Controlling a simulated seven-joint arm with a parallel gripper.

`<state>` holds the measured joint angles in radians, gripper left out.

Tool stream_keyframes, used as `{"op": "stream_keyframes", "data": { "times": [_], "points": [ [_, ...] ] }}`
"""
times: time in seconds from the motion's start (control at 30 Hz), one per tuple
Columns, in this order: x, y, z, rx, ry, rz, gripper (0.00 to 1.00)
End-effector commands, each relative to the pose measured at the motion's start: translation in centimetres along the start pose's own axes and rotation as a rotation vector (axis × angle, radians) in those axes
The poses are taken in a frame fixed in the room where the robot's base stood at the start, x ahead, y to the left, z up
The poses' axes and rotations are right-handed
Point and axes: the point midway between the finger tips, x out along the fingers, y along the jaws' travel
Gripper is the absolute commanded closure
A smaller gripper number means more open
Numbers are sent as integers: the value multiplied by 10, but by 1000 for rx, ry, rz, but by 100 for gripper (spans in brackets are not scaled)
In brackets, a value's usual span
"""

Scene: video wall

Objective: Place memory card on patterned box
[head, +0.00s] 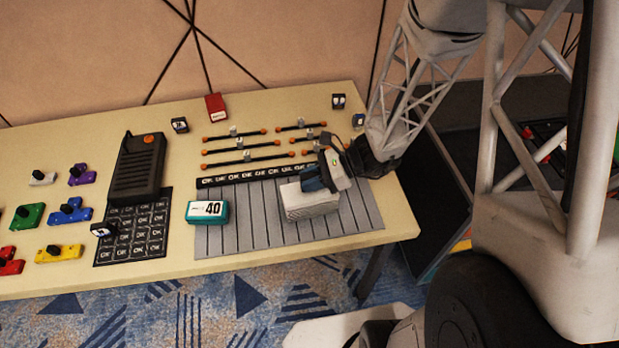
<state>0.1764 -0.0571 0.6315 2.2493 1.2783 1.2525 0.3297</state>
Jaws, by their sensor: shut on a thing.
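My gripper (316,180) is at the right part of the table, directly over a pale grey box with fine lines (311,207), which looks like the patterned box. The gripper is shut on a small dark blue piece, which looks like the memory card; the fingers and gripper body hide most of it. It is low over the box top, and I cannot tell whether it touches. The box rests on the grey slatted mat (262,232).
A teal box marked 40 (207,211) lies left of the patterned box. Behind are thin black rods with orange ends (240,155), small dark blocks (180,125) and a red box (215,106). A black handset-like device (138,170) and coloured pieces (68,212) fill the left.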

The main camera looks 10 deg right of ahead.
Motion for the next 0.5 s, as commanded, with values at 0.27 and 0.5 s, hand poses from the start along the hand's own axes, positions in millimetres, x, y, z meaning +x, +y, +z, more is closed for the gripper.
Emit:
{"op": "stream_keyframes", "data": {
  "times": [0.27,0.5],
  "points": [
    [0,0,0,0,0,0,52],
    [0,0,0,0,0,0,52]
  ]
}}
